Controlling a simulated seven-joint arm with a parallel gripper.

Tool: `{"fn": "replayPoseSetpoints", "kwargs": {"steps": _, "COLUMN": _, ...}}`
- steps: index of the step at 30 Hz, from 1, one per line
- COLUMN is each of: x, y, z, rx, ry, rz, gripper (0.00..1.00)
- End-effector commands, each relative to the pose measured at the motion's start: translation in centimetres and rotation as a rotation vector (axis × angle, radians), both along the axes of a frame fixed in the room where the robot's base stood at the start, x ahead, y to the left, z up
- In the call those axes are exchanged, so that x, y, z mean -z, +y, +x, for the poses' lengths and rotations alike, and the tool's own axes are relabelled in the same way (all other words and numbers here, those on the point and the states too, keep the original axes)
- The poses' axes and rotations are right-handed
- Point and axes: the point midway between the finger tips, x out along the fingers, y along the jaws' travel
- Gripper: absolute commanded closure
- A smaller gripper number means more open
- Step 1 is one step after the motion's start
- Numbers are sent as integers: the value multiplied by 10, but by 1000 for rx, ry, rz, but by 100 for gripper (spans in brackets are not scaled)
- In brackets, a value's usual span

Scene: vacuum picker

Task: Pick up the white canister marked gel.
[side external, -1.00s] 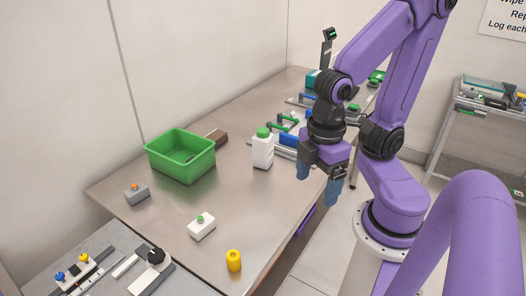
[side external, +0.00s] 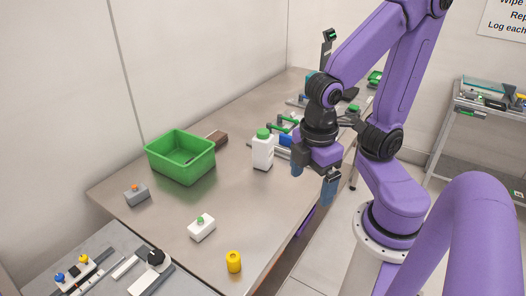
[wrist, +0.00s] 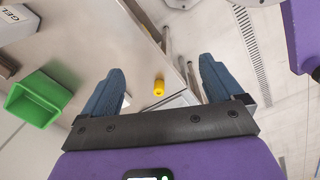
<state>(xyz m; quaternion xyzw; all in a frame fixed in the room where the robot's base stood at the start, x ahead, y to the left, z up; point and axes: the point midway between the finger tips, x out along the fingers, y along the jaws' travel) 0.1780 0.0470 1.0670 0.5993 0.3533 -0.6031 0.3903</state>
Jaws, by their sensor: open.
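The white canister (side external: 263,154) with a green cap stands upright on the metal table, right of the green bin. In the wrist view the canister (wrist: 18,20) is cut off at the top left corner, and its side reads "GEL". My gripper (side external: 312,180) is open and empty, to the right of the canister and apart from it, near the table's right edge. In the wrist view both blue fingers of my gripper (wrist: 161,70) are spread with nothing between them at the tips.
A green bin (side external: 152,160) stands left of the canister, with a brown block (side external: 216,137) behind it. A white button box (side external: 201,228), a grey button box (side external: 137,193) and a yellow cylinder (side external: 233,262) stand nearer. Blue and green tools lie behind the canister.

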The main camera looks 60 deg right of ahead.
Motion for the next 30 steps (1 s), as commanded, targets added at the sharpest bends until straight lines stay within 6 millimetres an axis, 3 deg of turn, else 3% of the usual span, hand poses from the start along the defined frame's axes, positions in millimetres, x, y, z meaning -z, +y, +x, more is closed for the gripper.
{"fn": "replayPoseSetpoints", "kwargs": {"steps": 10, "x": 21, "y": -56, "z": 98, "rx": -81, "ry": 13, "rz": -557, "gripper": 6}}
{"fn": "replayPoseSetpoints", "kwargs": {"steps": 21, "x": 33, "y": -124, "z": 199, "rx": -233, "ry": 148, "rz": -1132, "gripper": 6}}
{"fn": "replayPoseSetpoints", "kwargs": {"steps": 30, "x": 52, "y": -164, "z": 256, "rx": -387, "ry": 270, "rz": -1456, "gripper": 6}}
